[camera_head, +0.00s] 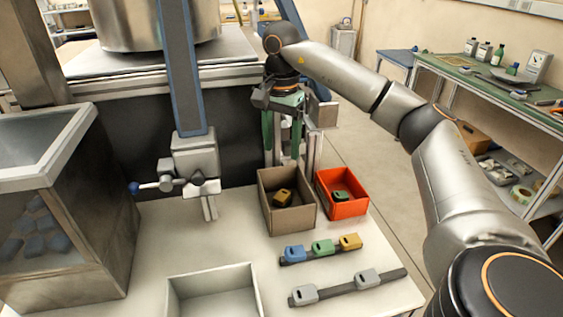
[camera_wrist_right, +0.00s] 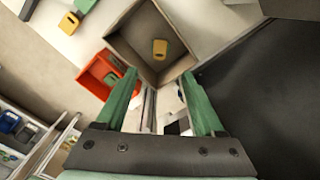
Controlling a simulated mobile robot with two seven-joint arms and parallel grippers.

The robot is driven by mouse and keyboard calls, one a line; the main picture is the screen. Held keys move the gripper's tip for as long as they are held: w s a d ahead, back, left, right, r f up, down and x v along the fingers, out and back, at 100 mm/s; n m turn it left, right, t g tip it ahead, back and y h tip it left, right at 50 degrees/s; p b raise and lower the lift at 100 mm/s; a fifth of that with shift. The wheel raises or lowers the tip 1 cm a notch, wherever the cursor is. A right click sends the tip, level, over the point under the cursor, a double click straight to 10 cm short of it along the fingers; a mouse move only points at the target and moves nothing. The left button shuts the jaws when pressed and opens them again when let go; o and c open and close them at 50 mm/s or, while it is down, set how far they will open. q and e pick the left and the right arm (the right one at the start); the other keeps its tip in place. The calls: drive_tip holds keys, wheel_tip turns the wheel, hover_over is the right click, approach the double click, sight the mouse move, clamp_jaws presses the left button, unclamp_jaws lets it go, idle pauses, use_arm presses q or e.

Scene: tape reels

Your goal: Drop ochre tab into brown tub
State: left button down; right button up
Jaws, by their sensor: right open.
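The brown tub (camera_head: 292,222) stands on the white table, and an ochre tab (camera_head: 284,197) lies inside it on the floor. In the right wrist view the brown tub (camera_wrist_right: 186,67) is just beyond my fingertips, with the ochre tab (camera_wrist_right: 160,48) in it. Another ochre tab (camera_head: 350,242) sits at the right end of a dark rail beside a green and a blue tab. My right gripper (camera_head: 282,140) is above and behind the brown tub, its green fingers apart with nothing between them. My left gripper is not in view.
A red tub (camera_head: 347,208) holding a green tab (camera_head: 341,196) stands right of the brown tub. Grey tabs (camera_head: 368,278) sit on a front rail. A white open tray (camera_head: 214,277) is at front. A clamp-like fixture (camera_head: 196,165) stands left of the brown tub.

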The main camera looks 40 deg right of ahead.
wheel_tip(320, 180, up, 6)
drive_tip(key=shift+f+p, duration=0.2)
drive_tip(key=shift+p, duration=0.5)
drive_tip(key=shift+f, duration=0.1)
